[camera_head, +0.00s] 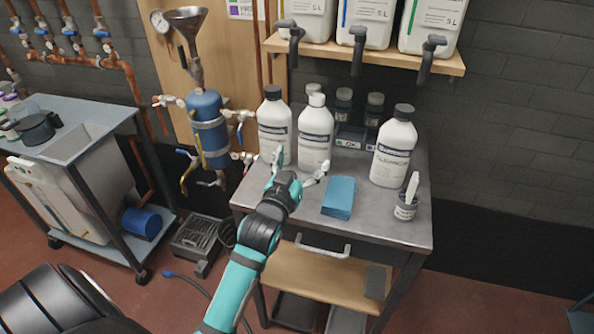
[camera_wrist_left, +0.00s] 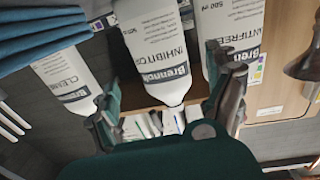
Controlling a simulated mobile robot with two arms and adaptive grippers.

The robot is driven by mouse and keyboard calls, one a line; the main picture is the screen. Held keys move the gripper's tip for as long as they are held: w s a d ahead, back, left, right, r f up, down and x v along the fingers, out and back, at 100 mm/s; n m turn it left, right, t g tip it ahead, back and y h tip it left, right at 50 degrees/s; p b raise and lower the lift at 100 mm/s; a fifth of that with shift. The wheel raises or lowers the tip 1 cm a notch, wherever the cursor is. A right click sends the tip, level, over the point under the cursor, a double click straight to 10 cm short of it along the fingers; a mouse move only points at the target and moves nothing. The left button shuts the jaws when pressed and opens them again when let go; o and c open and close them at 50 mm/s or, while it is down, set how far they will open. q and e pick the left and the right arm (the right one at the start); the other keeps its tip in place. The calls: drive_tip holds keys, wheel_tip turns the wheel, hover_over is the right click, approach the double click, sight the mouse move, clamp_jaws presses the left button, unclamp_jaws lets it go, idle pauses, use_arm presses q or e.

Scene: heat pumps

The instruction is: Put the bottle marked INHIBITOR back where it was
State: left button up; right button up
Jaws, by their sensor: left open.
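The INHIBITOR bottle (camera_head: 315,137), white with a white cap, stands upright on the grey cart top. In the left wrist view it (camera_wrist_left: 155,42) appears between my fingers, with its label readable. My left gripper (camera_head: 302,161) is open, low at the front of this bottle, one finger toward each side. I cannot tell whether the fingers touch it. The ANTIFREEZE bottle (camera_wrist_left: 229,35) stands close on its left in the head view (camera_head: 274,121), with a black cap. The CLEANER bottle (camera_wrist_left: 68,75) stands apart to the right in the head view (camera_head: 394,150). My right gripper is out of view.
Small dark-capped jars (camera_head: 374,108) stand behind. A wooden shelf (camera_head: 375,58) with large canisters hangs above. A second cart (camera_head: 95,112) stands left.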

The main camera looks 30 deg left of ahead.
use_arm(q)
drive_tip(key=shift+s+d, duration=0.2)
drive_tip(key=shift+s, duration=0.65)
drive_tip(key=shift+s+d, duration=0.15)
drive_tip(key=shift+s, duration=0.7)
